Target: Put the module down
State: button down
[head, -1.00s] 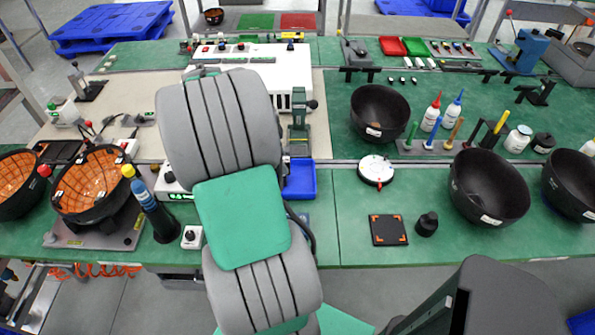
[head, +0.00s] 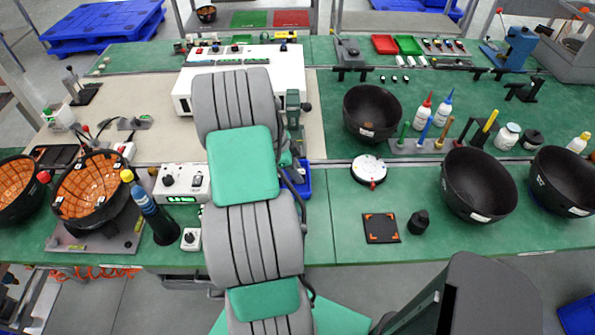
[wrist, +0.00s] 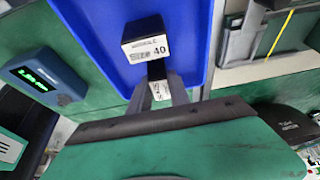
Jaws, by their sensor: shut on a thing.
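The module, a small black block with a white label reading "Size 40" (wrist: 147,42), shows at the top middle of the wrist view. My gripper (wrist: 158,78) is shut on it, its two grey fingers reaching up to the block. A blue tray (wrist: 192,22) lies behind the module in that view; I cannot tell whether the module touches its floor. In the head view, part of the blue tray (head: 304,184) shows just right of my arm.
A blue device with a green display (wrist: 42,78) is left of the tray in the wrist view. In the head view, a white instrument box (head: 182,183) stands left of my arm. A round white dial (head: 369,169) and a black square pad (head: 381,228) lie to the right.

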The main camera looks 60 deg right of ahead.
jog(key=c, duration=1.2)
grip_release()
jog(key=b+v, duration=0.2)
jog(key=v, duration=1)
jog(key=w+a+r+n+t, duration=0.2)
jog(key=w+a+r+n, duration=0.1)
jog(key=w+a+n, duration=0.35)
jog(key=w+a+r+n+t, duration=0.25)
jog(key=a+n, duration=0.35)
jog(key=a, duration=0.3)
jog(key=w+a+r+n+t, duration=0.1)
jog(key=w+a+n, duration=0.2)
jog(key=a+n, duration=0.35)
jog(key=s+a+n+t+y, duration=0.2)
jog(key=a+n, duration=1)
jog(key=a, duration=0.7)
jog(key=shift+s+a+f, duration=0.25)
jog(key=shift+s+a, duration=0.1)
jog(key=shift+s, duration=0.35)
